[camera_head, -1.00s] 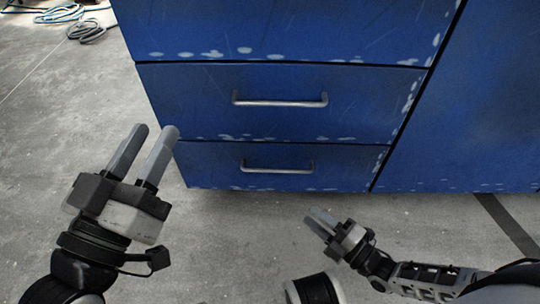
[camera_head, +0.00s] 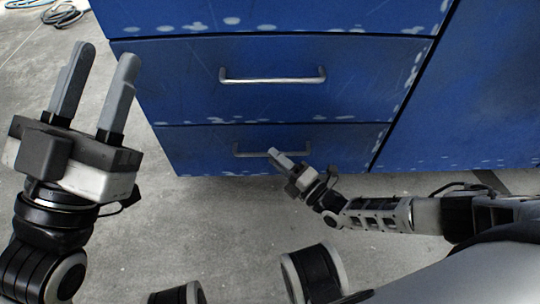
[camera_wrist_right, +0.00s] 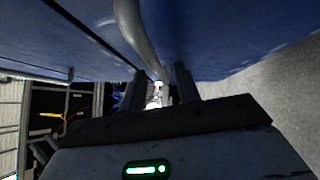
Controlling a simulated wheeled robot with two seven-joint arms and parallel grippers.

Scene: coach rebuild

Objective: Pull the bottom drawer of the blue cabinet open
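The blue cabinet (camera_head: 470,95) has a bottom drawer (camera_head: 195,150) that looks shut, level with the front above it. Its metal bar handle (camera_head: 245,153) is partly hidden by my right gripper (camera_head: 275,155). In the right wrist view the handle (camera_wrist_right: 138,35) runs down toward the gap between my right fingers (camera_wrist_right: 160,90). These fingers stand apart, with the handle's far part between them; whether they touch it I cannot tell. My left gripper (camera_head: 95,85) is open and empty, left of the cabinet, fingers pointing up in the picture.
A drawer with its own bar handle (camera_head: 272,80) is above the bottom one, also shut. Grey concrete floor (camera_head: 230,225) lies clear in front of the cabinet. Coiled cables (camera_head: 60,15) lie far off at the top left.

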